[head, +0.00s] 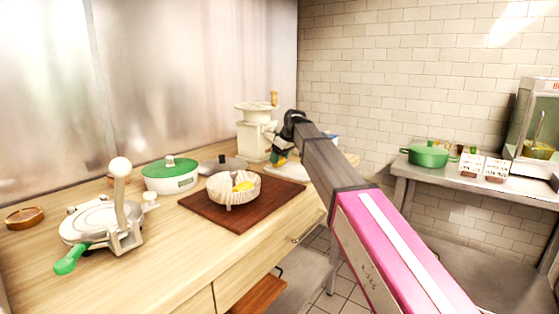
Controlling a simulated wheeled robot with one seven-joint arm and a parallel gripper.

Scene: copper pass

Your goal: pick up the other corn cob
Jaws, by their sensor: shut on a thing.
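My gripper (284,150) is small and far off at the end of my arm, above the back right part of the wooden counter. It is shut on a corn cob (281,158), seen as a yellow and green shape hanging below the dark wrist. The cob is just above or at a pale round board (290,172); I cannot tell whether it touches. Another yellow corn cob (243,186) lies in a pale ribbed basket (234,195). The basket stands on a dark brown board (203,211).
A green-lidded pot (170,175), a grey lid (222,163) and a white press (100,222) stand to the left. A side table (480,187) with a green pot (428,155) is at right.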

